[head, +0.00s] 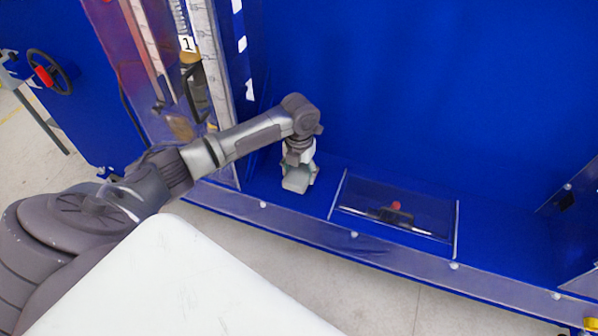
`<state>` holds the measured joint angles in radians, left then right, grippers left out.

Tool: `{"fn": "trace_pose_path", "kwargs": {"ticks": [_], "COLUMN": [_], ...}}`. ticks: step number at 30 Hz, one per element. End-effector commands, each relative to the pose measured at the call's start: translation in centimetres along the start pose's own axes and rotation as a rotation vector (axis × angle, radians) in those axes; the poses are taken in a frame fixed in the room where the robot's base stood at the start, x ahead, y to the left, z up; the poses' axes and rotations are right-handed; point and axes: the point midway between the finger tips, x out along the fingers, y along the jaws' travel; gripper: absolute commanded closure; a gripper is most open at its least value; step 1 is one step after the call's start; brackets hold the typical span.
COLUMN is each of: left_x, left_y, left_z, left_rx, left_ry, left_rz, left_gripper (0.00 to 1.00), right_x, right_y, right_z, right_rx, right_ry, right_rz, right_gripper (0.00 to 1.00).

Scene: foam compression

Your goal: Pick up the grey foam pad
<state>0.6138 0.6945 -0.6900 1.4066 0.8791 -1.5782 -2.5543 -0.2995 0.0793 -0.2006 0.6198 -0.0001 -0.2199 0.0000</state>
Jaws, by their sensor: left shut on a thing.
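My left arm reaches in from the left, and my left gripper (298,182) points down over the blue ledge, left of a clear-covered recess. The gripper is shut on the grey foam pad (295,184), a small light grey block that shows at its fingertips. The gripper hides part of the pad. I cannot tell whether the pad touches the ledge. My right gripper is not in view.
The blue ledge (508,234) runs below a tall blue back wall (420,90). The recess (395,213) holds a dark part with a red knob. A metal column labelled 1 (188,44) stands at left. A white surface (180,285) fills the lower left.

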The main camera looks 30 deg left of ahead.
Motion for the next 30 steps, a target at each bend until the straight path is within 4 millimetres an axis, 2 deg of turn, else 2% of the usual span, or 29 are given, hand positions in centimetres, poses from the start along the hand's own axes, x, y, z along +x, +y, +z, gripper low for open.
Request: {"fn": "trace_pose_path", "kwargs": {"ticks": [1, 9, 15, 21, 30], "left_x": [-1.1, -4.5, -6.6, -7.7, -7.9], "left_y": [0.1, 0.1, -0.1, -0.1, -0.2], "left_z": [0.2, -6.1, -9.7, -11.4, -11.7], "left_rx": [0.002, 0.003, 0.003, 0.000, -0.001], "left_ry": [-0.007, -0.003, -0.001, -0.001, 0.000], "left_rz": [0.001, 0.002, 0.002, 0.001, 0.000], "left_gripper": [0.57, 0.57, 0.57, 0.57, 0.57], "right_x": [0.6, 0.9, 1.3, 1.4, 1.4], "right_y": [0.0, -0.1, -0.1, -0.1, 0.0], "right_z": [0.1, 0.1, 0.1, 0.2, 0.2], "right_rx": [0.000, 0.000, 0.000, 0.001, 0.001], "right_ry": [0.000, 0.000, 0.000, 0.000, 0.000], "right_rz": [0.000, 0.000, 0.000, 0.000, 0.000], "right_gripper": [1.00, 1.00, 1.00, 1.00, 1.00]}}
